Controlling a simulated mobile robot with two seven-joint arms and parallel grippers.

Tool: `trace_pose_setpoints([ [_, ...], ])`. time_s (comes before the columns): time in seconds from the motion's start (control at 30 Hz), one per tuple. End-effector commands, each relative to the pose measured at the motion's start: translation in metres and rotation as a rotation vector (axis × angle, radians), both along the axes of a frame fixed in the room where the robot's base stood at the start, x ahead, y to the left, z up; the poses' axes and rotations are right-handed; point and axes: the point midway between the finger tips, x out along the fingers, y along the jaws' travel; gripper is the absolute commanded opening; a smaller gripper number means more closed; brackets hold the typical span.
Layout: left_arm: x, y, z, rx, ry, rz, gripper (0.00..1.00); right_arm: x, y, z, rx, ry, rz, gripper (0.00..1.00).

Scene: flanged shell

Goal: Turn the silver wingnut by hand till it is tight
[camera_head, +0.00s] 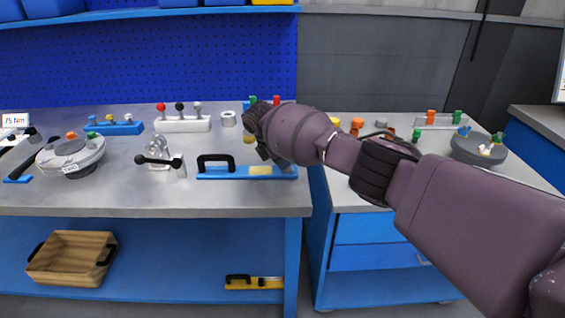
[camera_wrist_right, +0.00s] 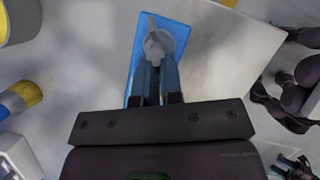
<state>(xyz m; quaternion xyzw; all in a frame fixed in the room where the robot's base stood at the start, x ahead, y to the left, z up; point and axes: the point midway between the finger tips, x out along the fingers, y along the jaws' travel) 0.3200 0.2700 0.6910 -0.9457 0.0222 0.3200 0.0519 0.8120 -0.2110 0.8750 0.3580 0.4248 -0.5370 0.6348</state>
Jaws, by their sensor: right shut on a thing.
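In the wrist view, a grey, silver-looking round piece with an upright tab, which looks like the wingnut (camera_wrist_right: 158,45), sits over a blue plate (camera_wrist_right: 180,32). The two fingers of my right gripper (camera_wrist_right: 157,78) are close together and shut on its near side. In the head view my right gripper (camera_head: 280,158) reaches down at the right end of the left bench, and its own arm hides the fingertips and the wingnut. My left gripper does not show.
A blue bar with a black handle (camera_head: 225,174) lies beside my right gripper. Left of it stand a black-knobbed lever clamp (camera_head: 160,161), a white block with levers (camera_head: 183,125) and a round grey flanged shell (camera_head: 71,153). A dark round part (camera_head: 478,149) sits on the right bench.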

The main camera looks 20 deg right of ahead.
Motion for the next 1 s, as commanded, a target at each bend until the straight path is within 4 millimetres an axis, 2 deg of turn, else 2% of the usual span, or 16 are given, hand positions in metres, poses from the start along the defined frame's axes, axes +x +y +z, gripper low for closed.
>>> trace_pose_setpoints([
  [0.03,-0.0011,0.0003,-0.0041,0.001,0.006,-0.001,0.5,-0.0004,0.0008,-0.0076,0.001,0.01,-0.04,0.0],
  [0.43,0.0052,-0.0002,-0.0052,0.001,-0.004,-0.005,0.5,0.0051,-0.0005,-0.0045,0.0,0.005,-0.272,0.0],
  [1.0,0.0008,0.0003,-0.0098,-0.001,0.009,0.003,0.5,0.0071,-0.0012,-0.0003,-0.001,-0.001,-0.329,0.0],
])
